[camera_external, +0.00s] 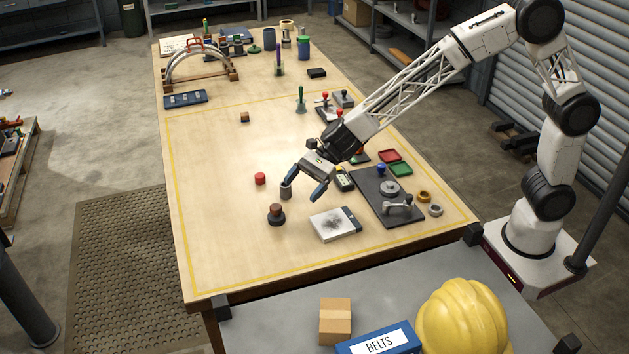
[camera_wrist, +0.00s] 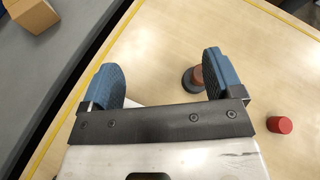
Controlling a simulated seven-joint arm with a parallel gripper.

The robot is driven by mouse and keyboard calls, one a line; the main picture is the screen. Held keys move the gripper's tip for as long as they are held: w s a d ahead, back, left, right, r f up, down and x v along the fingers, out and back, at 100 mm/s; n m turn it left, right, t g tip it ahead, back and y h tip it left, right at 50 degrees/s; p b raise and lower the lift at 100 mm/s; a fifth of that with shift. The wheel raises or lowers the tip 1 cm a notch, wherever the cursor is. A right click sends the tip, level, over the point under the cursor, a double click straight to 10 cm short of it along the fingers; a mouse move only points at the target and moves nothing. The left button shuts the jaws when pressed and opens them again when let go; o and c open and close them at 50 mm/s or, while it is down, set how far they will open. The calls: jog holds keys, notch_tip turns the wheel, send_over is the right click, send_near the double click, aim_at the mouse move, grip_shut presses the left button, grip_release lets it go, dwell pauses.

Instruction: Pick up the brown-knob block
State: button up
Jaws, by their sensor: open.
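The brown-knob block (camera_external: 276,217) stands upright on the table, with a dark round base and a brown knob. In the wrist view the block (camera_wrist: 190,80) shows beside the right finger, which partly hides it. My gripper (camera_external: 304,186) is open above the table, its blue fingers spread, up and to the right of the block in the external view. In the wrist view nothing is held between the fingertips of my gripper (camera_wrist: 162,72).
A grey cylinder (camera_external: 286,191) stands close by the gripper's left finger. A red cylinder (camera_external: 260,178) is left of it. A white-and-blue box (camera_external: 334,224) lies right of the block, near a dark plate (camera_external: 370,184) bearing metal parts. Table room left of the block is clear.

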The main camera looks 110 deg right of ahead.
aim_at(276, 213)
jog(key=w+d+f+m+t+h, duration=0.1)
jog(key=w+d+f+m, duration=0.3)
jog(key=d, duration=0.2)
jog(key=shift+w+f+h, duration=0.15)
jog(key=shift+w+h, duration=0.1)
jog(key=shift+h, duration=0.05)
jog(key=shift+a+f, duration=0.1)
jog(key=shift+f, duration=1.65)
jog(key=shift+f, duration=0.15)
jog(key=shift+f, duration=0.65)
jog(key=shift+w+a+f, duration=0.1)
jog(key=shift+w+f, duration=0.1)
jog(key=shift+f, duration=0.4)
jog(key=shift+w+a+f, duration=0.1)
jog(key=shift+w+f, duration=0.1)
jog(key=shift+f, duration=0.35)
jog(key=shift+x, duration=1)
